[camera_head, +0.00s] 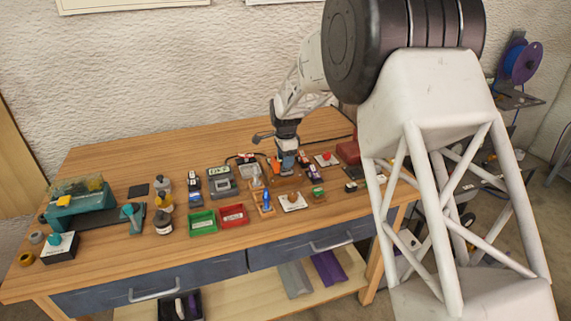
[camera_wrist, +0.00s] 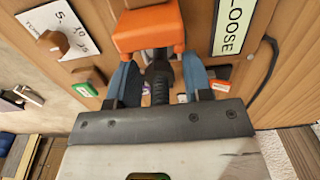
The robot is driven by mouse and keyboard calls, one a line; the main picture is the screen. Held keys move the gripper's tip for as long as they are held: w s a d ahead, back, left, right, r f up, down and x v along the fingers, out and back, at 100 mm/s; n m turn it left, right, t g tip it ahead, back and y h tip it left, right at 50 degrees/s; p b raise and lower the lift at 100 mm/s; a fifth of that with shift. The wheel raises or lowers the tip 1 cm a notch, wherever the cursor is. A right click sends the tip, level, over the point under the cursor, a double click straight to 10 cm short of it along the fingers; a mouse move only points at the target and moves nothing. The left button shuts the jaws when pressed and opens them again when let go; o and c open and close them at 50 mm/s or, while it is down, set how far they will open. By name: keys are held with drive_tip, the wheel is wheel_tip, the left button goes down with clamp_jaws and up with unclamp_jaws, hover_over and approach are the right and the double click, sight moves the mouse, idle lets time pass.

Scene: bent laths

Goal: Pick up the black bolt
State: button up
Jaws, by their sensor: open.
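In the wrist view, the black bolt (camera_wrist: 159,82) appears as a dark, ribbed upright shape between the two blue fingers of my gripper (camera_wrist: 160,78). The fingers stand apart on either side of it, with a gap visible on both sides. An orange block (camera_wrist: 150,30) is just beyond the bolt, and part of the bolt is hidden behind my gripper's dark palm edge. In the head view, my gripper (camera_head: 287,163) points down over the middle of the wooden bench, beside small orange parts. I cannot make out the bolt there.
A green bin (camera_head: 203,223) and a red bin (camera_head: 233,216) stand in front. Bottles (camera_head: 163,203) are to the left. The bench's back left is clear.

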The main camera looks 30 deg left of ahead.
clamp_jaws()
drive_tip(key=shift+r, duration=0.15)
drive_tip(key=shift+r, duration=0.8)
drive_tip(key=shift+s+d+r, duration=0.1)
drive_tip(key=shift+r, duration=0.8)
drive_tip(key=s+d+r, duration=0.1)
drive_tip(key=s+d, duration=0.8)
drive_tip(key=s, duration=0.3)
drive_tip(key=shift+s+d+r, duration=0.2)
drive_tip(key=shift+s+d, duration=0.05)
drive_tip(key=shift+s, duration=0.05)
